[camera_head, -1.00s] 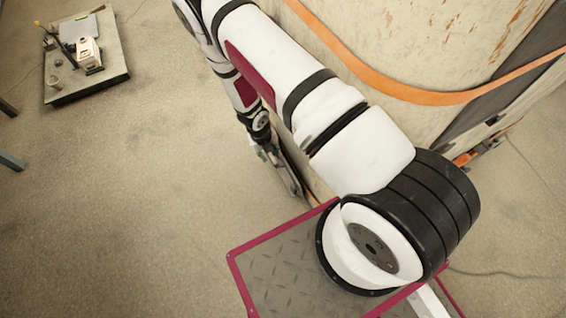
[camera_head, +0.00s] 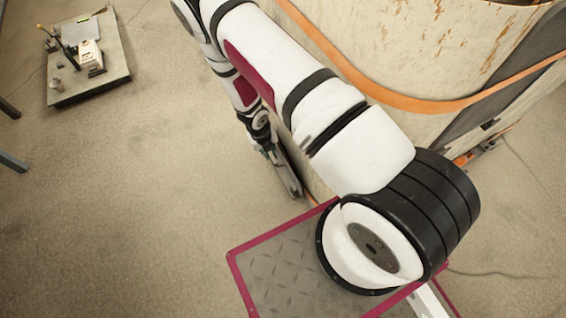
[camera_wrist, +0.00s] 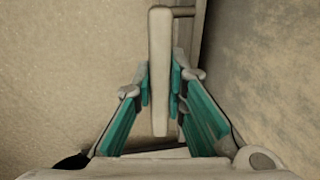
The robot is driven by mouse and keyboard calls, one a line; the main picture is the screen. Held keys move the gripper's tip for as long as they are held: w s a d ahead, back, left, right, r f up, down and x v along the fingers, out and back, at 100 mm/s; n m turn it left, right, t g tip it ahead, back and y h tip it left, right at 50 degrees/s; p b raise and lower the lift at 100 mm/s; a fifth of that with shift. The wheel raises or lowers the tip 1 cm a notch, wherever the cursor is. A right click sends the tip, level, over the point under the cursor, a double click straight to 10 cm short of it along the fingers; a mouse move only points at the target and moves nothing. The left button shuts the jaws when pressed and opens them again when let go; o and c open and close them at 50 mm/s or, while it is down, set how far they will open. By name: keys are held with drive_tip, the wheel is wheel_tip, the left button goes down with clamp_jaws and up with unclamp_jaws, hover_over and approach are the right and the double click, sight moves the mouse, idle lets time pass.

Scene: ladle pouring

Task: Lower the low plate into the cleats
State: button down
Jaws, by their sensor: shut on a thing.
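My gripper (camera_head: 270,153) is low beside the large pale vessel wall, at the far end of my arm. In the wrist view my gripper (camera_wrist: 160,95) has its teal-padded fingers shut on a pale upright bar (camera_wrist: 159,60). The bar seems to be an edge or handle of the low plate. In the head view the low plate (camera_head: 290,180) is a narrow grey strip, slanting down to the right, close to the wall. I cannot tell whether it touches the wall. The cleats cannot be made out in either view.
The pale vessel (camera_head: 440,50) with an orange band (camera_head: 420,105) fills the upper right. A low table (camera_head: 110,65) with tools and a small box stands far left. A purple-edged tread plate (camera_head: 275,265) lies in front.

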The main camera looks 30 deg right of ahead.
drive_tip(key=shift+r+p, duration=3.2)
drive_tip(key=shift+r, duration=0.2)
drive_tip(key=shift+f, duration=0.2)
wheel_tip(320, 180, down, 9)
drive_tip(key=b, duration=0.9)
drive_tip(key=shift+r, duration=0.3)
